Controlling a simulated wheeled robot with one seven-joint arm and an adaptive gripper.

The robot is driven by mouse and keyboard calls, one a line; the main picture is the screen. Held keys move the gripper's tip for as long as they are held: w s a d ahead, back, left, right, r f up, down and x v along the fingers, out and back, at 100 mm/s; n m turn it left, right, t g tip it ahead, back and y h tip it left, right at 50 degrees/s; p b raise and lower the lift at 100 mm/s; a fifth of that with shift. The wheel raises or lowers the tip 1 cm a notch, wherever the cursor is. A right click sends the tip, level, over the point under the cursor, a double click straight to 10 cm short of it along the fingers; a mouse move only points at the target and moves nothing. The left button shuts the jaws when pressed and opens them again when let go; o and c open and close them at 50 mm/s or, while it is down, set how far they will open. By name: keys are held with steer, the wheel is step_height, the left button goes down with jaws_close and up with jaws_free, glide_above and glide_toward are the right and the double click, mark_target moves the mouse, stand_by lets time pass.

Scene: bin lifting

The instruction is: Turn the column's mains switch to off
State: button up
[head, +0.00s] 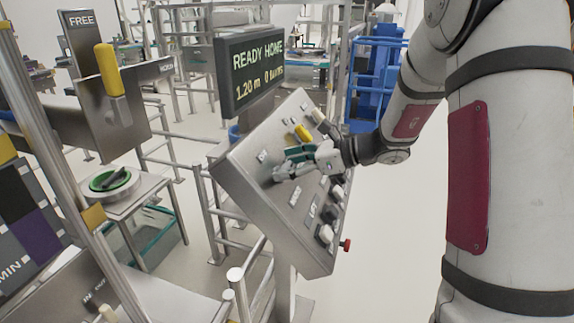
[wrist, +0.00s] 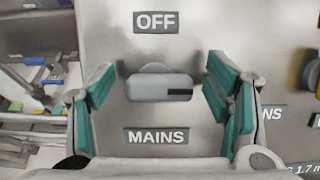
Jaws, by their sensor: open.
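The mains switch (wrist: 150,89) is a grey knob in the wrist view, its bar lying level with a black mark at the right end. A plate reading OFF (wrist: 156,22) is above it and a plate reading MAINS (wrist: 157,136) is below. My gripper (wrist: 160,68) is open, with one teal-padded finger on each side of the knob and a gap to both. Nothing is held. In the head view my gripper (head: 292,162) is at the sloping metal panel (head: 250,181) and hides the knob. Whether the fingertips touch the panel I cannot tell.
A yellow handle (head: 303,132) stands on the panel just beyond my gripper. Several black and white controls and a red button (head: 346,245) line the panel's lower right. A display (head: 257,70) reading READY HOME rises behind. Rails stand to the left.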

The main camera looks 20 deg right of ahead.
steer(key=shift+w+a+f, duration=0.1)
steer(key=shift+w+a, duration=0.1)
steer(key=c, duration=1.1)
steer(key=shift+c, duration=0.2)
